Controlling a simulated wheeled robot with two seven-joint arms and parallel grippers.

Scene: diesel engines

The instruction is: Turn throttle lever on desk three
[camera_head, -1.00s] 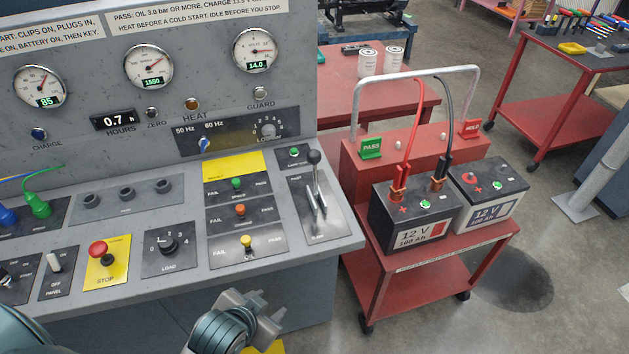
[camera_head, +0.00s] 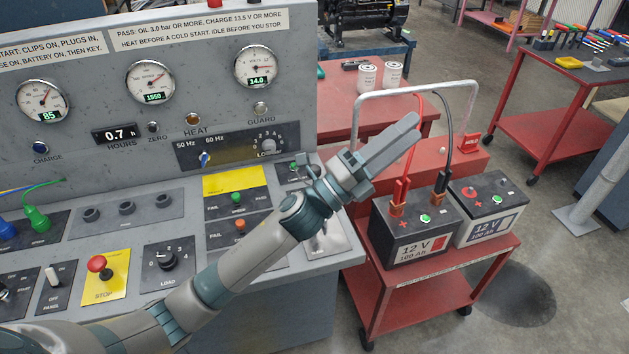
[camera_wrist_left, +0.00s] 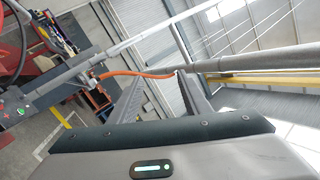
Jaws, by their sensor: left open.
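My left gripper (camera_head: 408,128) reaches in over the right end of the grey console (camera_head: 255,285), fingers pointing up and right over the battery cart. The left wrist view shows its two fingers (camera_wrist_left: 160,88) apart with nothing gripped between them. The lever, with a black knob in the earlier view, is now mostly hidden behind my left wrist and hand. Only part of its plate (camera_head: 334,236) shows below the wrist. I cannot tell whether the hand touches the lever. My right gripper is not in view.
A red cart (camera_head: 390,290) with two 12 V batteries (camera_head: 415,225) and a grey handle rail (camera_head: 420,86) stands right of the console, close to my fingers. Red and black cables rise from one battery. Gauges line the console back. Open floor lies at far right.

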